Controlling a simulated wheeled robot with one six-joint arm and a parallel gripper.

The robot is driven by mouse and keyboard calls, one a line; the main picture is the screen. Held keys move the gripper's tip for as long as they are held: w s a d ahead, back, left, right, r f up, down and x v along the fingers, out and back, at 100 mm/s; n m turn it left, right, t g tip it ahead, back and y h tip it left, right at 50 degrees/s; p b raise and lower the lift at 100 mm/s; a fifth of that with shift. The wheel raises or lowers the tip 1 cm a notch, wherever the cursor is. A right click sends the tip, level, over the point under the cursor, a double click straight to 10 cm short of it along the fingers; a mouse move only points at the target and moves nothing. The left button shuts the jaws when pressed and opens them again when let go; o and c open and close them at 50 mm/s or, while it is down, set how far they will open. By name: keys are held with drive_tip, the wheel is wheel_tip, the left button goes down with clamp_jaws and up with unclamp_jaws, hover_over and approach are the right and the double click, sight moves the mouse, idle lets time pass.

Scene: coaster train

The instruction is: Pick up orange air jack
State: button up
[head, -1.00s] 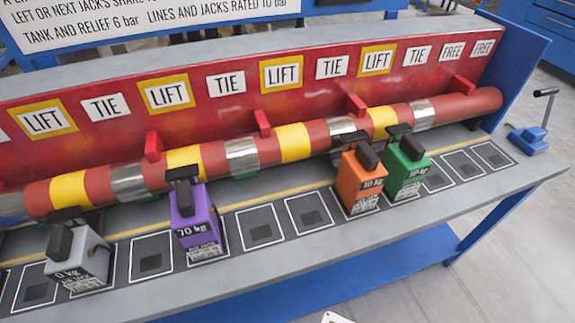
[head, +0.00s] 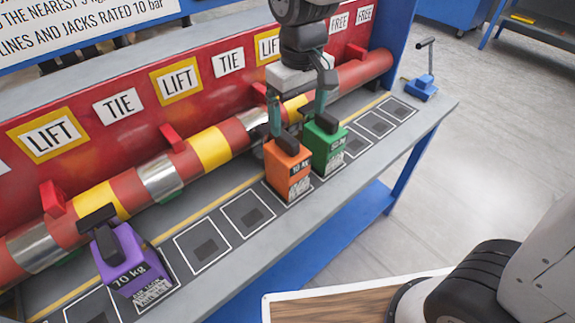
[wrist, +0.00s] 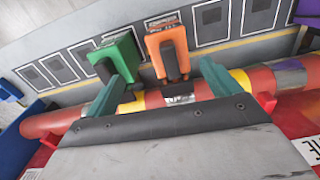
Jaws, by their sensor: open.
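The orange air jack (head: 287,172) stands upright on a marked square of the bench, with a dark handle on top. It also shows in the wrist view (wrist: 167,53), between and beyond the open fingers. The green air jack (head: 325,148) stands close beside it on the right; in the wrist view the green jack (wrist: 118,58) is left of the orange one. My gripper (head: 298,115) is open and empty, above and around the tops of the two jacks in the head view. Whether a finger touches either jack is unclear.
A purple jack (head: 128,262) stands at the left. A red, yellow and silver pipe (head: 210,148) runs behind the jacks, before a red panel with signs. A blue pump (head: 421,86) sits at the bench's far right end. Empty squares (head: 248,216) lie left of the orange jack.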

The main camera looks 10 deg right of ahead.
sight(287, 136)
drive_tip(key=a+f, duration=0.1)
drive_tip(key=w+a+f, duration=0.1)
drive_tip(key=shift+a+f+n, duration=0.25)
drive_tip(key=shift+f+n, duration=0.05)
wheel_tip(287, 136, down, 7)
drive_tip(key=shift+s+d+r, duration=0.1)
drive_tip(key=shift+d, duration=0.05)
drive_tip(key=shift+r, duration=0.1)
clamp_jaws()
